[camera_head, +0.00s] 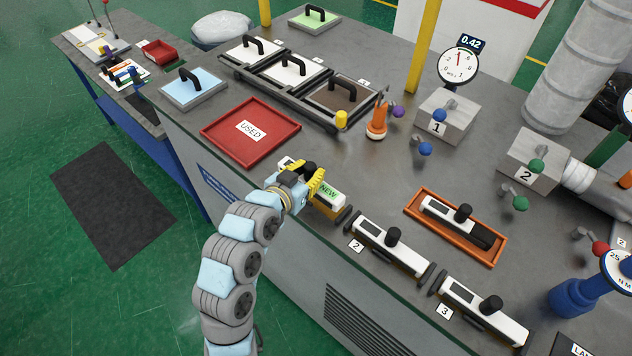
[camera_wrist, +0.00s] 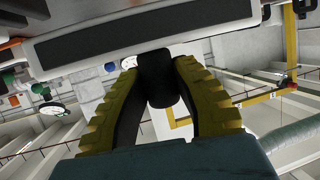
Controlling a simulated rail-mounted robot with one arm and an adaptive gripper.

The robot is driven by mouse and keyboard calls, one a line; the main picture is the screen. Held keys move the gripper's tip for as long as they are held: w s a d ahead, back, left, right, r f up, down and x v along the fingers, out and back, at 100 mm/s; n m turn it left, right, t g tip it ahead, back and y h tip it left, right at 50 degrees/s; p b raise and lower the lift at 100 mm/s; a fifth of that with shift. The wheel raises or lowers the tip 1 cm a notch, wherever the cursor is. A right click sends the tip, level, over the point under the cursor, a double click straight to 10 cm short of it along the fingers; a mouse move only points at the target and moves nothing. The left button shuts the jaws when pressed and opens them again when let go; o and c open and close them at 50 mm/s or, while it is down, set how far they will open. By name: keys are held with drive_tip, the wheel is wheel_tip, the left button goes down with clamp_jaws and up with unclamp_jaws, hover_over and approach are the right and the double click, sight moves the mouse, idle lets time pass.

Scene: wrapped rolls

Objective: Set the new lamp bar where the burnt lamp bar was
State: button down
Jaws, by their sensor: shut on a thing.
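My gripper (camera_head: 312,183) has yellow ridged fingers. In the wrist view the fingers (camera_wrist: 158,85) are shut on the black knob (camera_wrist: 157,68) of a bar with a long dark strip (camera_wrist: 150,32). In the head view this new lamp bar (camera_head: 328,194) carries a green NEW label and lies in line with the bars at 2 and 3, at the row's left end. My gripper hides its middle. I cannot tell whether it rests in a seat or hangs just above. Another white bar (camera_head: 440,210), with a black knob and dark right end, lies in an orange tray (camera_head: 418,224).
White bars stand at place 2 (camera_head: 376,237) and place 3 (camera_head: 470,302). The red USED tray (camera_head: 230,148) is empty. An orange bottle (camera_head: 377,122), valve blocks (camera_head: 447,120) and a blue fixture (camera_head: 585,293) stand around. Bare counter lies between the red tray and the row.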

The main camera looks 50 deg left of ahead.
drive_tip(key=shift+w+a+f, duration=0.3)
drive_tip(key=shift+w+f, duration=0.15)
drive_tip(key=shift+f, duration=0.3)
drive_tip(key=shift+f+b, duration=0.75)
drive_tip(key=shift+f, duration=0.75)
drive_tip(key=shift+f, duration=0.2)
drive_tip(key=c, duration=0.9)
unclamp_jaws()
drive_tip(key=shift+a, duration=0.1)
drive_tip(key=shift+c, duration=0.2)
